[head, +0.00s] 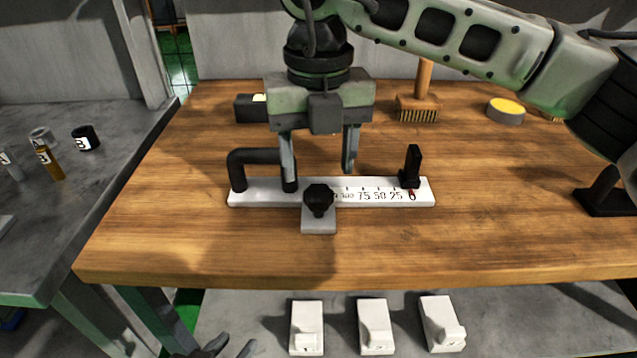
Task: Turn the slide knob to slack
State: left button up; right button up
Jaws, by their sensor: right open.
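A white slide scale (385,197) lies on the wooden table, with printed numbers falling to 0 at its right end. A black lobed slide knob (318,200) sits on a pale carriage (318,222) at the front of the scale, left of the numbers. My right gripper (319,165) points down above the scale, just behind the knob in the picture. Its two fingers are apart with nothing between them. Its left finger overlaps the right leg of a black handle (258,158). Dark shapes at the bottom edge seem to be my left gripper (218,346), mostly cut off.
A black upright stop (412,166) stands at the scale's right end. A brush (418,105) and a yellow-topped round tin (506,109) are farther back. A black stand (606,195) is at right. White blocks (373,325) sit below the front edge. The table's front left is clear.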

aim_at(319, 191)
jog(key=shift+f, duration=2.3)
jog(key=c, duration=1)
